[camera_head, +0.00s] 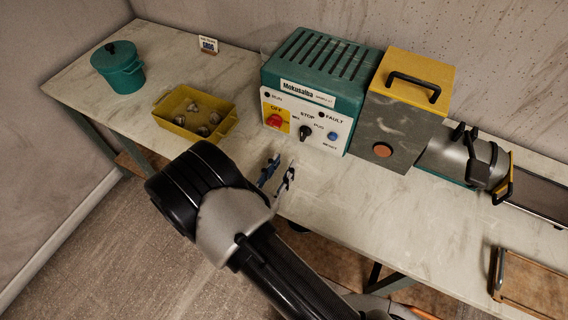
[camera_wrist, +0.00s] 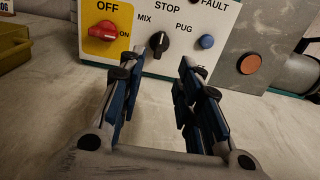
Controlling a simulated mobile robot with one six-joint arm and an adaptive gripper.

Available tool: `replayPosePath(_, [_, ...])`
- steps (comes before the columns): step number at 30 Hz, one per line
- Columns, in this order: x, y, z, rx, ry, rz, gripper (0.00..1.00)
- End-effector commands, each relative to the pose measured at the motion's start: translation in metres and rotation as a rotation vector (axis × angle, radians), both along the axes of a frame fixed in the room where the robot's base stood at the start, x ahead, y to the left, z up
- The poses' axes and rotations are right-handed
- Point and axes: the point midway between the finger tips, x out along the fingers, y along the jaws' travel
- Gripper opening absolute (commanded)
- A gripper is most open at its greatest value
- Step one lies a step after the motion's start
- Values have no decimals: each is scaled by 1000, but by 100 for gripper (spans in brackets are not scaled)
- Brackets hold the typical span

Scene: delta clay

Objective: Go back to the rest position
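My gripper (camera_head: 277,178) is over the worktable (camera_head: 228,72), a little in front of the teal control box (camera_head: 318,70). In the wrist view my gripper (camera_wrist: 156,85) has its two blue-padded fingers spread apart with nothing between them. The box's white panel carries a red OFF/ON knob (camera_wrist: 103,30), a black MIX/STOP/PUG selector knob (camera_wrist: 158,41) and a blue button (camera_wrist: 207,41).
A yellow tray (camera_head: 161,119) with several grey lumps and a teal lidded pot (camera_head: 118,67) stand at the left. Right of the box are a grey block with a yellow top (camera_head: 420,68), a metal cylinder (camera_head: 446,150) and a wooden board (camera_head: 532,285). Clear tabletop lies in front.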

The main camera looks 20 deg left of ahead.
Motion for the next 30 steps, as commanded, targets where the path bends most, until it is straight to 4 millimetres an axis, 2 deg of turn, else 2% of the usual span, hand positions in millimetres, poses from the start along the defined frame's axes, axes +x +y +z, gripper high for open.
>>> replayPosePath(12, [1,-1,1,3,0,-6,32])
replayPosePath(14, [6,-6,7,14,0,-31,32])
replayPosePath(16, [15,-21,22,44,2,-96,32])
replayPosePath(17, [20,-30,31,64,2,-139,32])
replayPosePath(20, [39,-78,70,160,9,-332,32])
replayPosePath(23, [47,-139,109,291,23,-563,32])
replayPosePath(24, [45,-163,122,345,27,-653,32])
replayPosePath(26, [40,-198,139,433,35,-784,32])
replayPosePath(30, [12,-268,171,664,53,-1071,32])
